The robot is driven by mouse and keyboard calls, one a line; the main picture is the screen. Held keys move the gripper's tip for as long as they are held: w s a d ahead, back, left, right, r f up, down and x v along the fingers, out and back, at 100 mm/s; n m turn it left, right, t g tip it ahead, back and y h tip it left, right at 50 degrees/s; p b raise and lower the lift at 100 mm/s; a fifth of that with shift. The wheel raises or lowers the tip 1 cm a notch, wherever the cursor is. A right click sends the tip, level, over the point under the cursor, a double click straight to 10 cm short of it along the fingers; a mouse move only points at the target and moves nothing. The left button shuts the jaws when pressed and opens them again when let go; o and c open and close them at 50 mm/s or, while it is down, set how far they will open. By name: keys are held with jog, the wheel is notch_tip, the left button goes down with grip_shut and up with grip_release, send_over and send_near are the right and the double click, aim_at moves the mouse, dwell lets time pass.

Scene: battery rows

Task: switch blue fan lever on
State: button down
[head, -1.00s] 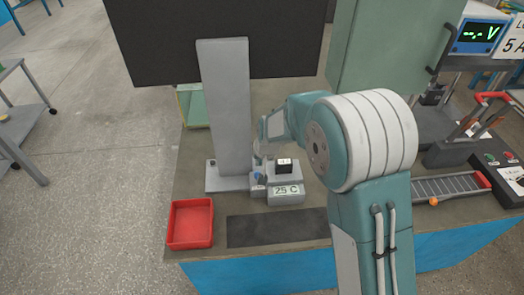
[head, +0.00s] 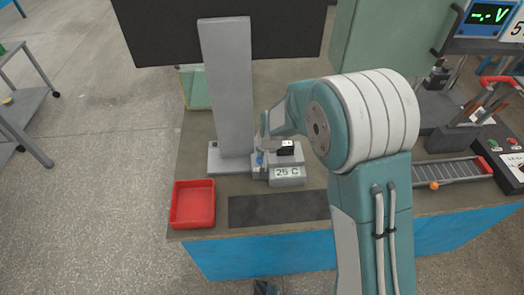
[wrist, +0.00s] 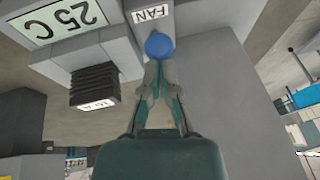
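The blue fan lever shows as a round blue knob (wrist: 159,46) in the wrist view, just under the white FAN label (wrist: 150,14). In the head view the lever (head: 260,159) is a small blue spot left of the grey 25 C display box (head: 287,174). My gripper (wrist: 159,68) has its fingertips together right at the knob's lower edge in the wrist view. I cannot tell whether they touch it. In the head view my gripper (head: 264,145) is partly hidden by my wrist, above the lever.
A tall grey column (head: 228,90) stands close to the left of my gripper. A black block (head: 285,149) sits behind the display. A red tray (head: 193,205) and a dark mat (head: 275,210) lie at the front. A small conveyor (head: 450,173) stands at right.

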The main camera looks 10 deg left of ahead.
jog(key=shift+s+f, duration=0.35)
jog(key=shift+f, duration=0.15)
jog(key=shift+w+a+r, duration=0.1)
jog(key=shift+w+r, duration=0.1)
jog(key=shift+w, duration=0.5)
jog(key=shift+w+r, duration=0.15)
jog(key=d+f+v, duration=0.1)
jog(key=d+v, duration=0.2)
jog(key=v, duration=0.8)
jog(key=s+d+f+v, duration=0.1)
jog(key=d+v, duration=0.1)
jog(key=v, duration=0.9)
jog(key=s+d+r+t+h, duration=0.1)
jog(key=s+d+r, duration=0.2)
jog(key=s+d, duration=0.4)
jog(key=s+d+r+m+t+h, duration=0.1)
jog(key=s+d+r, duration=0.2)
jog(key=s+d, duration=0.4)
jog(key=s, duration=0.5)
jog(key=shift+s+d+m+h, duration=0.3)
jog(key=shift+s, duration=0.05)
